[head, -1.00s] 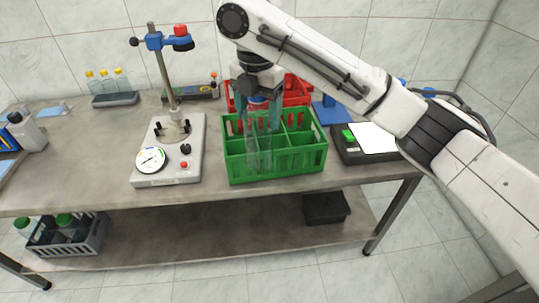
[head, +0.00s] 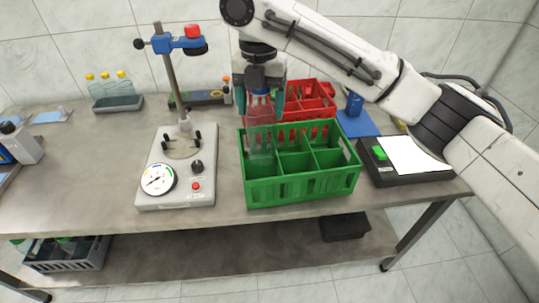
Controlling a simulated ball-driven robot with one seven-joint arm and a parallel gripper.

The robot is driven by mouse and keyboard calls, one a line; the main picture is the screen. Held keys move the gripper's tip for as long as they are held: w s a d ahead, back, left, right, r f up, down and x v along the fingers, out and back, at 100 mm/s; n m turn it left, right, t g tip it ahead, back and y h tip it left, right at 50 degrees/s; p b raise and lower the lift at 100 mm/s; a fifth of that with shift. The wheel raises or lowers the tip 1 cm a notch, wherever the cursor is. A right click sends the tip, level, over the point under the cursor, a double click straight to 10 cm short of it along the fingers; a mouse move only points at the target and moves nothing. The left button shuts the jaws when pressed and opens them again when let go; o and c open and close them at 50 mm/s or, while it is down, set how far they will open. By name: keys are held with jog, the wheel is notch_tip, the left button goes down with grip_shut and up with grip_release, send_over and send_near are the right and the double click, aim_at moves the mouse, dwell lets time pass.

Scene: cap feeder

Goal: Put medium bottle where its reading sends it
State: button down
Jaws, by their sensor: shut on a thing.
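My gripper (head: 259,94) is shut on a clear bottle (head: 260,140), which hangs upright over the left part of the green crate (head: 302,190). Its lower part shows inside or just behind the crate's left compartments; I cannot tell whether it touches the floor there. The fingers hide part of its top. The red crate (head: 308,98) stands behind the green one. The tester (head: 178,190), with a round dial (head: 159,180), stands to the left; its clamp is empty and the needle is too small to read.
A black device with a green button (head: 379,153) and a white sheet stands right of the green crate. A blue stand (head: 354,105) is behind it. Bottles in a grey tray (head: 118,104) are at the back left. The bench between tray and tester is clear.

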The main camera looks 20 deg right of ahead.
aim_at(262, 153)
notch_tip(262, 153, down, 14)
jog(key=shift+r+p, duration=0.15)
jog(key=shift+p, duration=0.15)
jog(key=shift+f, duration=0.2)
jog(key=shift+c, duration=0.2)
grip_release()
notch_tip(262, 153, up, 12)
jog(key=shift+r+b, duration=0.15)
jog(key=shift+b, duration=0.2)
dwell(0.3)
